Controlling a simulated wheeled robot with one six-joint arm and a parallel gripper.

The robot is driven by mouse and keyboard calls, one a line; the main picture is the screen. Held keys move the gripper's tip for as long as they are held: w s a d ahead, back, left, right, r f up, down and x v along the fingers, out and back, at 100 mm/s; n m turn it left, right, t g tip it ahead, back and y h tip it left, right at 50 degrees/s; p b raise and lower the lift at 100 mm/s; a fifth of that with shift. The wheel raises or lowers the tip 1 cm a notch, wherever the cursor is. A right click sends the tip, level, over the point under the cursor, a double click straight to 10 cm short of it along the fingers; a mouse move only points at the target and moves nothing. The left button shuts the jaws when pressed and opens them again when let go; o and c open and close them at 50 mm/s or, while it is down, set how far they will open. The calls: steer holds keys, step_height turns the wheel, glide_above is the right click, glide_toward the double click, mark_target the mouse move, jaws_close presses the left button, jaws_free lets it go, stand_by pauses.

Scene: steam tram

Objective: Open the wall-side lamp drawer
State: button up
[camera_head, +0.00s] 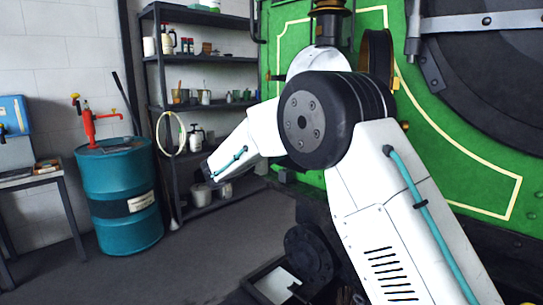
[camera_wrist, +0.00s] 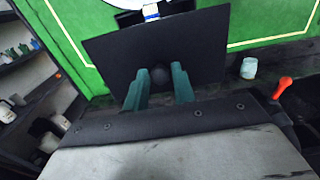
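In the wrist view a dark flat panel (camera_wrist: 112,52) with a round black knob (camera_wrist: 160,75) at its middle stands before a green surface. It looks like a drawer front, but I cannot tell for sure which drawer it is. The teal fingers of my gripper (camera_wrist: 161,78) flank the knob, one on each side and very close. I cannot tell whether they touch or press it. In the head view my white arm covers much of the middle, and I cannot make out the knob or my fingertips there.
A black shelf rack (camera_head: 165,100) with jars and cans stands at the left wall. A teal drum (camera_head: 118,200) with a red pump is left of it. The floor (camera_head: 215,255) before them is clear. A pale cup (camera_wrist: 249,68) and a red-orange handle (camera_wrist: 284,84) are right of the panel.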

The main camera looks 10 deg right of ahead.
steer(key=shift+o, duration=1.1)
steer(key=v, duration=0.7)
steer(key=shift+s+a, duration=0.25)
